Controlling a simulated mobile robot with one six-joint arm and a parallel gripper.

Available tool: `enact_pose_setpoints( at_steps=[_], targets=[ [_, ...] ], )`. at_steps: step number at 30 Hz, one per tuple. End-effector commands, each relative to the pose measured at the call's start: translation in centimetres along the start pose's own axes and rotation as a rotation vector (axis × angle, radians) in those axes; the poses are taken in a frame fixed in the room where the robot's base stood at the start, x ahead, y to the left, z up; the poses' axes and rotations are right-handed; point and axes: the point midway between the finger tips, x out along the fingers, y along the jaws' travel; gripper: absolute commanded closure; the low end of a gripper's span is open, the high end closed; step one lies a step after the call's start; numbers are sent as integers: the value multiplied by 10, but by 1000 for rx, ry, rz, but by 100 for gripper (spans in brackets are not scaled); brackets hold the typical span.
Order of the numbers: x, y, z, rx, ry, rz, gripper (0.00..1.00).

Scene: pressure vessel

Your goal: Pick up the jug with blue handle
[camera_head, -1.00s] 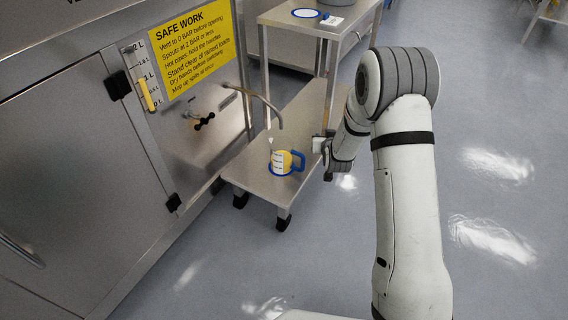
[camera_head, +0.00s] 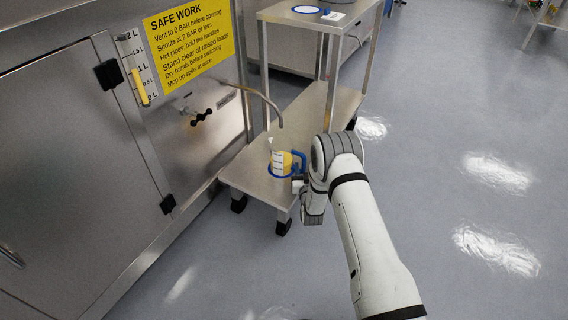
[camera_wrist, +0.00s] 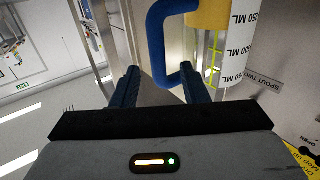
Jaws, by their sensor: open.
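The jug (camera_head: 278,161) is clear-walled with yellow contents, a white volume scale and a blue handle (camera_head: 301,161) on its right side. It stands upright on the lower shelf of the steel cart, on a blue ring. In the wrist view the blue handle (camera_wrist: 158,45) lies just beyond the fingertips, and the jug's scale (camera_wrist: 238,45) shows at upper right. My gripper (camera_wrist: 160,72) is open and empty, its two dark fingers apart with the handle's lower part close to the right finger. In the head view my gripper (camera_head: 298,184) is beside the handle, partly hidden by my wrist.
The steel cart's lower shelf (camera_head: 250,178) stands against the vessel cabinet. A bent spout pipe (camera_head: 268,100) hangs above the jug. A black valve handle (camera_head: 202,117) projects from the cabinet. The upper shelf (camera_head: 285,15) carries a blue-rimmed disc. Open floor lies right.

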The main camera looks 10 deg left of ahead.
Motion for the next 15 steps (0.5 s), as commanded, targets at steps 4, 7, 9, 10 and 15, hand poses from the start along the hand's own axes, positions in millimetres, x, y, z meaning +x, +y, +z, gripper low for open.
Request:
enact_pose_setpoints(
  at_steps=[4, 7, 9, 10, 15],
  targets=[
    [24, 1, 3, 1, 3, 0, 60],
    [33, 1, 1, 0, 2, 0, 60],
    [36, 1, 1, 0, 0, 0, 60],
    [36, 1, 0, 0, -1, 0, 60],
    [36, 1, 0, 0, -1, 0, 60]
  ],
)
